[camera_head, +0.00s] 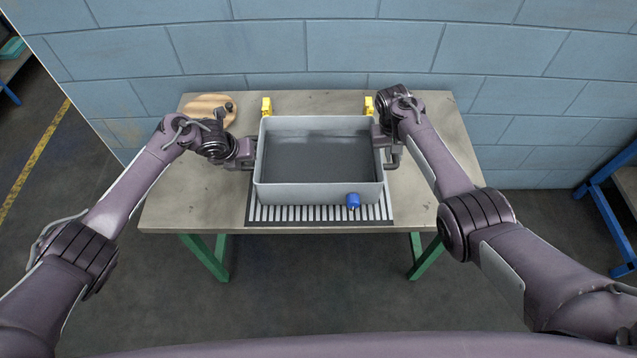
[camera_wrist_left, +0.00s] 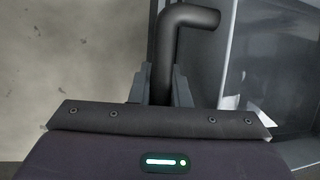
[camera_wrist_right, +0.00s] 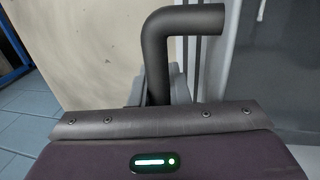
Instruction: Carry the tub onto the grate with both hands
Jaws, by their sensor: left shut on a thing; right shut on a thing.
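The tub (camera_head: 318,191) is a light grey open box with a dark inside and a blue knob (camera_head: 353,200) on its front wall. It is over the grate (camera_head: 300,213), whose front slats show below the tub's front edge; I cannot tell whether the two touch. My left gripper (camera_head: 250,153) is shut on the tub's left handle, a dark bent bar (camera_wrist_left: 165,55) in the left wrist view. My right gripper (camera_head: 385,143) is shut on the right handle, a like bar (camera_wrist_right: 157,50) in the right wrist view. The tub looks level.
The grate lies on a grey table (camera_head: 190,205) with green legs. Two yellow blocks (camera_head: 267,106) (camera_head: 369,105) stand behind the tub. A round wooden board (camera_head: 205,108) lies at the back left. A blue block wall (camera_head: 340,45) is behind the table.

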